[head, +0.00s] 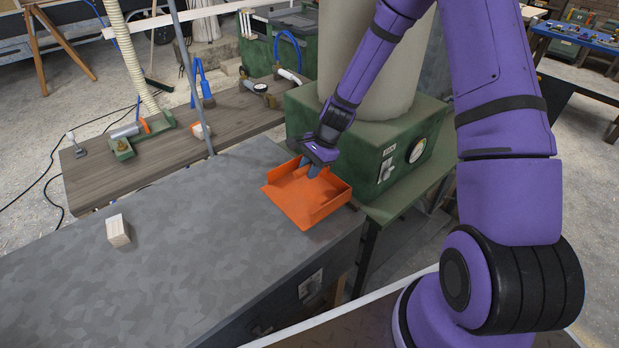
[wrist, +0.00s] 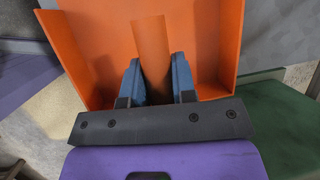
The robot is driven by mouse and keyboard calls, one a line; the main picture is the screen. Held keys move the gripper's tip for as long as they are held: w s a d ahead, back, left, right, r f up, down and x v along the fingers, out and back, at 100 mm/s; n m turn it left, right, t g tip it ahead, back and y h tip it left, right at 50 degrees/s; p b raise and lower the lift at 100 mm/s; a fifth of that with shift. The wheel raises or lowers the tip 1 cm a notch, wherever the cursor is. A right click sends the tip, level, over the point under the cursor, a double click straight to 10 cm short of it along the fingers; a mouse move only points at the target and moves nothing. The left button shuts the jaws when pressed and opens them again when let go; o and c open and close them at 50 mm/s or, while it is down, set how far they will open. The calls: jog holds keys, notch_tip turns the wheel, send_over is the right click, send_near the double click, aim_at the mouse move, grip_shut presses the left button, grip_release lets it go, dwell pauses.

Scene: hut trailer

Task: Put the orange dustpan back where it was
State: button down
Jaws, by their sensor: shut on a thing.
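My gripper (head: 312,170) is at the dustpan's back side. In the wrist view, my gripper's two blue fingers (wrist: 155,85) are shut on the dustpan's orange handle (wrist: 153,50), one on each side. The pan walls (wrist: 228,50) rise around the fingers.
A small wooden block (head: 118,230) stands on the worktop's left part. A wooden bench (head: 160,160) with tools lies beyond. The middle of the worktop is clear.

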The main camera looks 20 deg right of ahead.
aim_at(303, 192)
jog(key=shift+f, duration=1.75)
jog(key=shift+f, duration=0.15)
jog(key=c, duration=0.9)
grip_release()
jog(key=v, duration=1.2)
jog(key=shift+r, duration=0.2)
jog(key=s+r+n+h, duration=0.2)
jog(key=s+r+n, duration=0.3)
jog(key=r, duration=0.8)
jog(key=s+r+n+t+h, duration=0.1)
jog(key=s+r+n, duration=0.2)
jog(key=s+r, duration=0.3)
jog(key=s+r+n+t+h, duration=0.1)
jog(key=s+r+n+t, duration=0.1)
jog(key=s+r, duration=0.4)
jog(key=s+r+n+t, duration=0.1)
jog(key=s+r+n, duration=0.3)
jog(key=s, duration=0.8)
jog(key=shift+s+a+r+t+h, duration=0.1)
jog(key=shift+s+r+t+h, duration=0.1)
jog(key=shift+r, duration=0.3)
jog(key=shift+s+r+t+h, duration=0.2)
jog(key=shift+r, duration=0.3)
